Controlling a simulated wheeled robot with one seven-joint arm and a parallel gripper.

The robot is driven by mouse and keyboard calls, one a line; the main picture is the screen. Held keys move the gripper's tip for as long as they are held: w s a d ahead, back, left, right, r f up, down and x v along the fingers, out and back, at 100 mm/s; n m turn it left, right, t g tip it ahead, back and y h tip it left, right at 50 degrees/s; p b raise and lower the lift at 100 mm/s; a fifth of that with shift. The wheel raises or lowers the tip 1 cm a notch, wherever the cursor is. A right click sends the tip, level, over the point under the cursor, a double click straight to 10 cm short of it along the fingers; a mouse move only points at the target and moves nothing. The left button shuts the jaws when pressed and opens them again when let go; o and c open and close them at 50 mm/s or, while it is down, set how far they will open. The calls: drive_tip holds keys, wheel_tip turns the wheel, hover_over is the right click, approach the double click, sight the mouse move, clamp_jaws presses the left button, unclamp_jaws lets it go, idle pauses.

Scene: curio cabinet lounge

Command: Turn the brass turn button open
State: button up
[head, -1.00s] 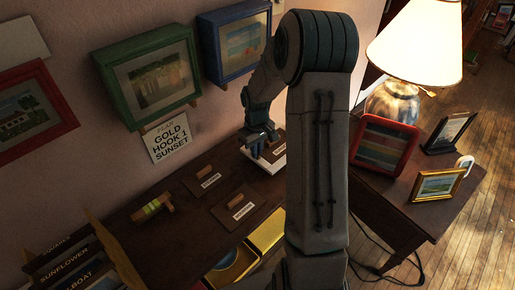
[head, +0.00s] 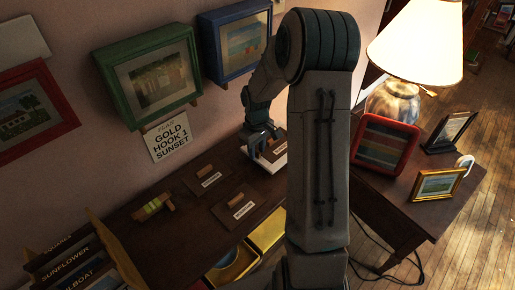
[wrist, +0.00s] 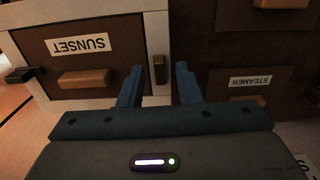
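The brass turn button (wrist: 161,68) is a small upright bar on the pale frame, at the right edge of the SUNSET door (wrist: 100,62) in the wrist view. My gripper (wrist: 160,74) is open, with one blue finger on each side of the button. Gaps show between the button and both fingers; whether the tips reach its depth is unclear. The SUNSET door has a wooden pull (wrist: 84,79) and appears closed. In the head view my gripper (head: 262,135) is over the white-edged SUNSET unit (head: 276,163); the button cannot be made out there.
A STEAMER panel (wrist: 245,83) lies beside the SUNSET door in the wrist view. A dark block (wrist: 20,75) sticks out at the door's far left. In the head view, a green frame (head: 150,82) and a blue frame (head: 235,42) hang above, and a lamp (head: 415,45) stands right.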

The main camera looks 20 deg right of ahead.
sight(257, 152)
drive_tip(key=shift+r, duration=0.1)
wheel_tip(257, 152, up, 14)
drive_tip(key=shift+f, duration=0.2)
idle(0.3)
idle(0.5)
